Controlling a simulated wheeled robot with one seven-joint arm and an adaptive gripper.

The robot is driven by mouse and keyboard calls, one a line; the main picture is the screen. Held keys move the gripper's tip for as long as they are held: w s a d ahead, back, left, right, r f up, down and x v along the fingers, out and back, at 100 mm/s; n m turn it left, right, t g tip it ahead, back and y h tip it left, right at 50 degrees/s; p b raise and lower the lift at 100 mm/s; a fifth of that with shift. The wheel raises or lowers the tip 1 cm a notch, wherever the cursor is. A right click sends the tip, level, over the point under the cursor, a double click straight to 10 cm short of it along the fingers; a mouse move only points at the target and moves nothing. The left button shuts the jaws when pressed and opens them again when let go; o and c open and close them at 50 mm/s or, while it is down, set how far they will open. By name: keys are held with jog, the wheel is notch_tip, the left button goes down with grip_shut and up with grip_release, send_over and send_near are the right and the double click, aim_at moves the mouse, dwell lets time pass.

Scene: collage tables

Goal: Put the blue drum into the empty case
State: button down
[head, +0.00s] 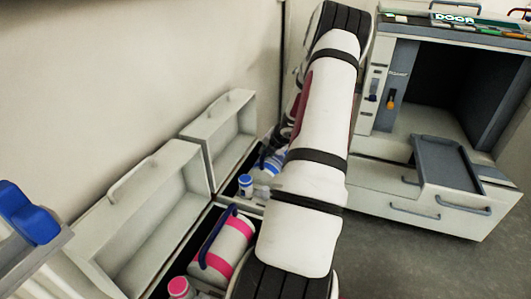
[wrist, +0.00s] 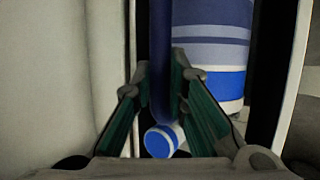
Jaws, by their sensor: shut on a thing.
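The blue drum (head: 268,165), white with blue bands, lies in the far open case (head: 222,135), partly hidden by my arm in the head view. In the wrist view the drum (wrist: 208,65) is large, just right of my gripper (wrist: 161,85). The fingers are shut on its dark blue handle (wrist: 161,45), which runs between them. The fingers are mostly hidden behind my arm in the head view. I cannot make out an empty case in these views.
A small blue-capped bottle (head: 245,185) stands near the drum; it also shows in the wrist view (wrist: 162,141). The near open case (head: 130,225) holds a pink-banded drum (head: 225,245) and a pink-capped bottle (head: 179,287). A grey cabinet (head: 405,190) stands at right.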

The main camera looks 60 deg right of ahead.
jog(key=c, duration=1.6)
grip_release()
jog(key=shift+r, duration=0.1)
